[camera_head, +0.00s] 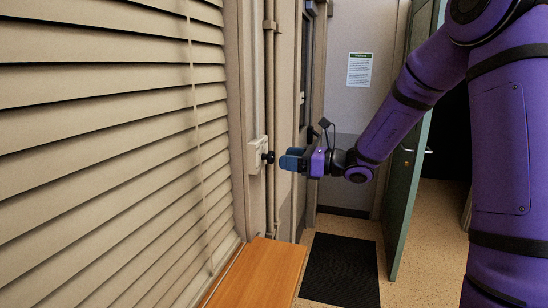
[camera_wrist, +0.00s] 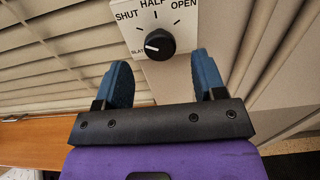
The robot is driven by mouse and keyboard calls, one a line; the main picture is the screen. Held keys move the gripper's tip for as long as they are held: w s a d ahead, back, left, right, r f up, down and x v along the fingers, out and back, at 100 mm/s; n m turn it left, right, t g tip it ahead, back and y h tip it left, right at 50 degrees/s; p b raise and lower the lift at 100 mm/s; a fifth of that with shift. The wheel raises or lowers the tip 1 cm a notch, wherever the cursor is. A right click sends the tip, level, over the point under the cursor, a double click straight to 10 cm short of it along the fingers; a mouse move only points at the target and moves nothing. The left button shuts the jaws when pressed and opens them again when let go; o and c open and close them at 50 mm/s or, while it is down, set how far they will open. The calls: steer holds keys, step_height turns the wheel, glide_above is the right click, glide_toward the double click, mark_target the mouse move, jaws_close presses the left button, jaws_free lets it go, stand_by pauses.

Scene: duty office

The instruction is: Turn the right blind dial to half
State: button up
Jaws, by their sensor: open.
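The blind dial, a black round knob (camera_wrist: 160,45), sits on a white plate (camera_wrist: 140,35) marked SHUT, HALF and OPEN in the wrist view. Its white pointer line points left and slightly down, below the SHUT mark and away from HALF. In the head view the knob (camera_head: 268,157) sticks out from a pale box (camera_head: 256,155) on the wall beside the blind. My gripper (camera_head: 290,160) is just right of it, apart from the knob. In the wrist view my gripper (camera_wrist: 161,62) has its blue fingers open and empty, one lower left and one lower right of the knob.
A slatted blind (camera_head: 100,120) covers the left side. A wooden ledge (camera_head: 258,275) lies below the dial. A vertical pipe (camera_head: 270,90) runs along the wall close to the box. A green door (camera_head: 408,170) stands open behind my arm, and a black mat (camera_head: 340,270) lies on the floor.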

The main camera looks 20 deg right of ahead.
mark_target(273, 157)
steer(key=shift+x, duration=2.35)
steer(key=c, duration=0.9)
